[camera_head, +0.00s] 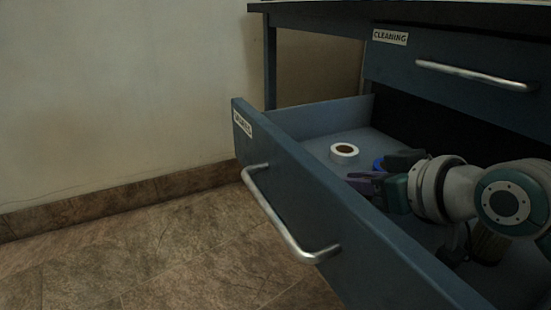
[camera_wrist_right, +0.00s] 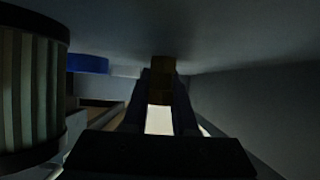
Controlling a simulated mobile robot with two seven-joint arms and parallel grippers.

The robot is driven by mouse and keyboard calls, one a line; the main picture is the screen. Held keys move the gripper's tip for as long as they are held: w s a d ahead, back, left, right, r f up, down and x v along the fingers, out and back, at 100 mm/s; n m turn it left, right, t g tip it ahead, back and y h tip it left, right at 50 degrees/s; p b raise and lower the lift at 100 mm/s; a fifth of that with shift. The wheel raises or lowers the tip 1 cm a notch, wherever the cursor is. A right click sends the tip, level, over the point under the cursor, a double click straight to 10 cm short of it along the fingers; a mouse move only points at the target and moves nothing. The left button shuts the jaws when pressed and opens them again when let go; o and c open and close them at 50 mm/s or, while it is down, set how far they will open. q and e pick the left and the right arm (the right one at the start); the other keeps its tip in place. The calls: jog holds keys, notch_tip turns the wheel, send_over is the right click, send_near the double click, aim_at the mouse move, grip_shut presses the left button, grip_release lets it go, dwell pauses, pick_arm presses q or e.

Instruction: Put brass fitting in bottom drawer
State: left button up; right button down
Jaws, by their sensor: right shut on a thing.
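The bottom drawer (camera_head: 300,185) is pulled open, with a silver bar handle on its labelled front. My right gripper (camera_head: 380,172) reaches into the drawer from the right, its fingers above the drawer floor. In the right wrist view the right gripper (camera_wrist_right: 161,82) is shut on a small brown-gold block-like piece, which appears to be the brass fitting (camera_wrist_right: 162,68). The fitting is dim there and is hidden by the fingers in the head view. I cannot tell whether it touches the drawer floor. My left gripper is not in view.
A white tape roll (camera_head: 344,153) lies in the drawer, left of my right gripper. A blue object (camera_wrist_right: 88,63) and a ribbed cylinder (camera_wrist_right: 32,92) are near the gripper. The drawer labelled CLEANING (camera_head: 450,72) is above. The floor at left is clear.

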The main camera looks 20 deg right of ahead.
jog(key=shift+r, duration=0.15)
jog(key=c, duration=0.7)
grip_release()
jog(key=shift+s+r, duration=0.1)
jog(key=shift+r, duration=0.05)
jog(key=p+v, duration=0.4)
jog(key=v, duration=0.2)
jog(key=shift+s+r, duration=0.1)
jog(key=shift+s, duration=0.2)
jog(key=shift+s+r, duration=0.1)
jog(key=shift+s, duration=0.15)
